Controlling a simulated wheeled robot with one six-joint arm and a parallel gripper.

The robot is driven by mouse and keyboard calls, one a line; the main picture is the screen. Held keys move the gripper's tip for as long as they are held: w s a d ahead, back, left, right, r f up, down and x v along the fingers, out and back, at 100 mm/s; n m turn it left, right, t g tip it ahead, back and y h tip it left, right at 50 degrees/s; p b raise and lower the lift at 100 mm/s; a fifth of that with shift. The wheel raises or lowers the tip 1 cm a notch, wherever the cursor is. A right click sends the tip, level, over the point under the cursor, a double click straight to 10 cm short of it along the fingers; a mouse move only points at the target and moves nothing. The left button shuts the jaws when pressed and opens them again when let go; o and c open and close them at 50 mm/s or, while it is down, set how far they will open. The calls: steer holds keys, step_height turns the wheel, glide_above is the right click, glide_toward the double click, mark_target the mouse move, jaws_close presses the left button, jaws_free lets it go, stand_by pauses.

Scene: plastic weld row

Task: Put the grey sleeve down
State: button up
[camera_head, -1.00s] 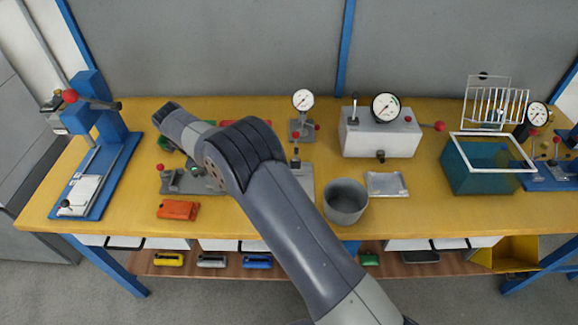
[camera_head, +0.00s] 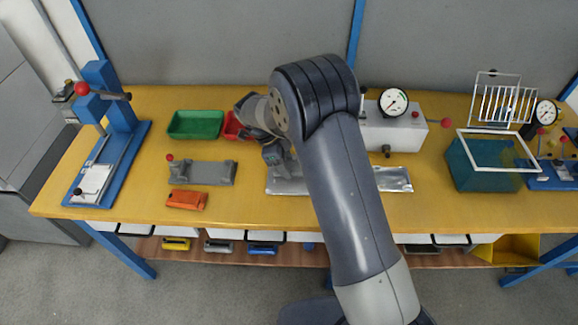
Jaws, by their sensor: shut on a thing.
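My gripper (camera_head: 277,157) is in the middle of the bench, above the left part of a silver metal plate. It is only partly seen, with my upper arm just right of it. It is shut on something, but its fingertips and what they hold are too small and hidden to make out. I cannot pick out the grey sleeve. The silver plate (camera_head: 285,184) lies on the yellow bench top (camera_head: 120,200), its middle hidden behind my arm.
A grey fixture (camera_head: 205,173) with a red knob and an orange block (camera_head: 187,200) are left of my gripper. Green (camera_head: 195,125) and red (camera_head: 231,126) trays lie behind. A gauge box (camera_head: 400,132) and a teal tank (camera_head: 480,170) stand right.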

steer(key=shift+d+f, duration=0.1)
steer(key=shift+d, duration=0.4)
step_height(320, 180, down, 3)
steer(key=shift+r+p, duration=0.1)
steer(key=shift+p, duration=0.6)
steer(key=shift+f, duration=0.25)
steer(key=shift+f, duration=0.1)
steer(key=shift+f+b, duration=0.1)
steer(key=shift+b, duration=0.2)
steer(key=o, duration=1.1)
steer(key=shift+r+p, duration=0.2)
steer(key=shift+p, duration=0.1)
steer(key=b+v, duration=0.2)
steer(key=v, duration=1)
steer(key=shift+b, duration=0.3)
